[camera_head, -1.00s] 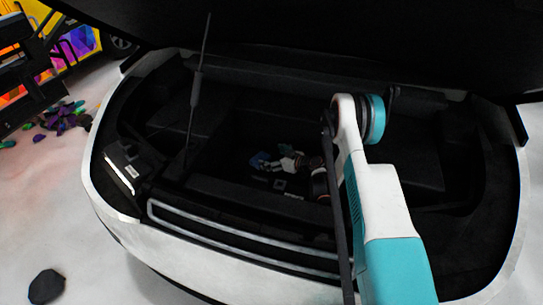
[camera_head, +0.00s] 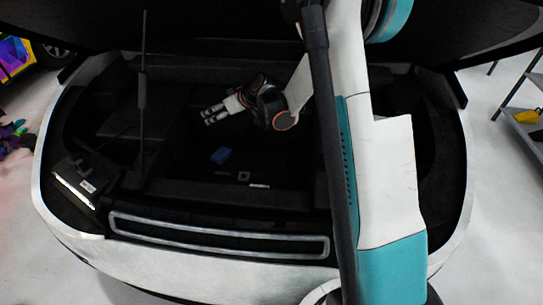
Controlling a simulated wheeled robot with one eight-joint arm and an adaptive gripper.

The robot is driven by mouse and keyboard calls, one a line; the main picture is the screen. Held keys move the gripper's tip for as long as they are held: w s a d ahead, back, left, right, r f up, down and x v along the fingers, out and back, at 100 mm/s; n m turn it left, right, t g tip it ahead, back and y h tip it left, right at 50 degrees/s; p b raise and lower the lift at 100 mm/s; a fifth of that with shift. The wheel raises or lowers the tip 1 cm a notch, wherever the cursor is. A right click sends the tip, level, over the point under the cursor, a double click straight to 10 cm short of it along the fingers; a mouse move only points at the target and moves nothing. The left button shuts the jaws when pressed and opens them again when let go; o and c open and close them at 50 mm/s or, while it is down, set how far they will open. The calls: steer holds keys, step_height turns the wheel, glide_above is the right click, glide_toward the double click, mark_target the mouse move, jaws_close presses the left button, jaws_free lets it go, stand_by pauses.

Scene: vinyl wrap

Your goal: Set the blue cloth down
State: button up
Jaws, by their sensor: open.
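The blue cloth (camera_head: 221,155) lies as a small dark blue bundle on the floor of the dark car compartment. My gripper (camera_head: 207,115) is above and behind it in the picture, a little to its left. It points left, and its white-tipped fingers are apart and empty. The gripper and the cloth are clear of each other. My arm covers the right part of the compartment.
The compartment's front rim carries a pale-edged strip (camera_head: 218,236). A thin upright prop (camera_head: 142,90) stands at the left. A box with a white label (camera_head: 84,181) sits in the left corner. The raised lid hangs over the top.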

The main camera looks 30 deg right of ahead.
steer(key=s+a+r+m+g+h, duration=0.1)
steer(key=s+a+r+m+h, duration=0.15)
steer(key=s+r, duration=1.3)
steer(key=s+d+f+m+h, duration=0.1)
steer(key=s+d+m+h, duration=0.1)
steer(key=s, duration=2.2)
steer(key=shift+g+h, duration=0.4)
steer(key=shift+h, duration=0.05)
